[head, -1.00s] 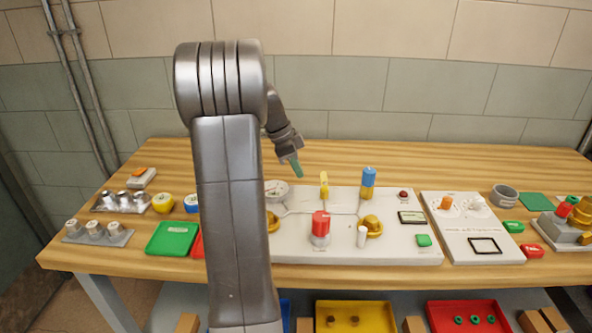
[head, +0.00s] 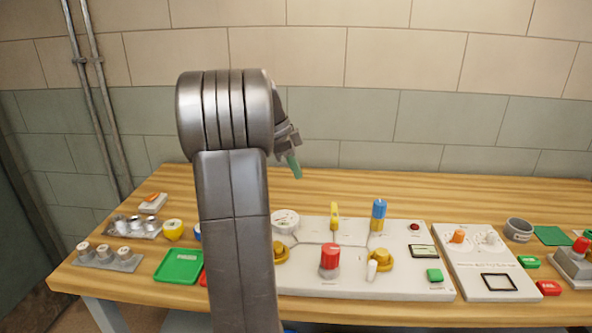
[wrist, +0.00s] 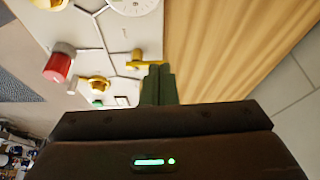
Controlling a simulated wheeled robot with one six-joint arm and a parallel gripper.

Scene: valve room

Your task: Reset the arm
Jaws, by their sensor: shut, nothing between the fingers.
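My gripper (head: 294,166) hangs at the end of my arm above the back of the wooden table, behind the white valve panel (head: 310,277). Its green fingers point down and are shut with nothing between them. In the wrist view my gripper (wrist: 159,84) shows its fingers together, with the panel to their left and the bare wood to their right. The fingers look apart from the panel. My arm hides part of the table left of the panel.
The panel carries a gauge (head: 285,221), a red knob (head: 329,261), a yellow handle (head: 334,216), a blue-topped part (head: 378,213) and yellow knobs. A green tray (head: 179,267) is at left. A second panel (head: 487,262) is at right. The table's back strip (head: 440,190) is clear.

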